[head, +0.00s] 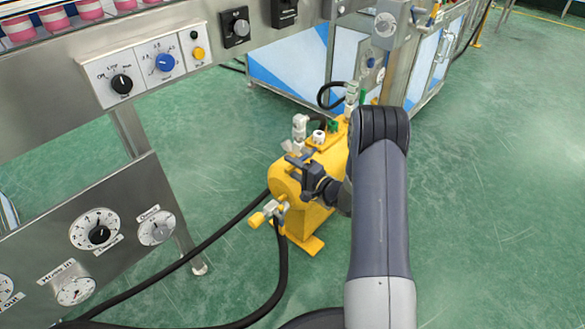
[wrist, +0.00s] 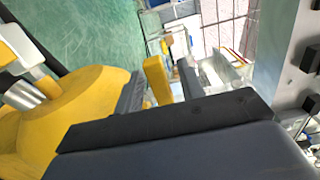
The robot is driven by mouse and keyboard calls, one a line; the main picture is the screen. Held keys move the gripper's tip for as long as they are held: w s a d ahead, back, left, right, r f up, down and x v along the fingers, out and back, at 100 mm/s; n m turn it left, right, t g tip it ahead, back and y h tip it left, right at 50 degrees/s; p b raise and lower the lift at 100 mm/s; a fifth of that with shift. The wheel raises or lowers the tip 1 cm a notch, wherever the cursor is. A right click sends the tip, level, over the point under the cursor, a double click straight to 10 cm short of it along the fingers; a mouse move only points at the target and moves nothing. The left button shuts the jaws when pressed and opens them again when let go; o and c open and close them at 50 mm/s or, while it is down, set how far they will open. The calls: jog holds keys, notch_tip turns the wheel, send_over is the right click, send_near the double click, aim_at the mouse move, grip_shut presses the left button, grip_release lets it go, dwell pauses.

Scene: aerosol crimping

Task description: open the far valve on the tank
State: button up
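The yellow tank (head: 318,218) stands on the floor, partly hidden behind my arm; its rounded end fills the left of the wrist view (wrist: 85,105). A valve with a yellow handle (head: 258,219) is on its near end. A fitting with a green part (head: 351,97) rises at its far end, partly behind my arm. My gripper (head: 294,168) is over the tank's near end, its fingers apart. In the wrist view a yellow lever (wrist: 157,80) shows between the two fingers (wrist: 160,88), with a gap to the right finger. I cannot tell which valve it belongs to or whether anything touches it.
Black hoses (head: 282,265) run from the tank across the floor to the left. Steel control panels with knobs (head: 144,66) stand at the left. A glazed steel machine (head: 430,65) stands behind the tank. The green floor (head: 490,200) at the right is clear.

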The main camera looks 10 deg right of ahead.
grip_shut()
dwell(0.4)
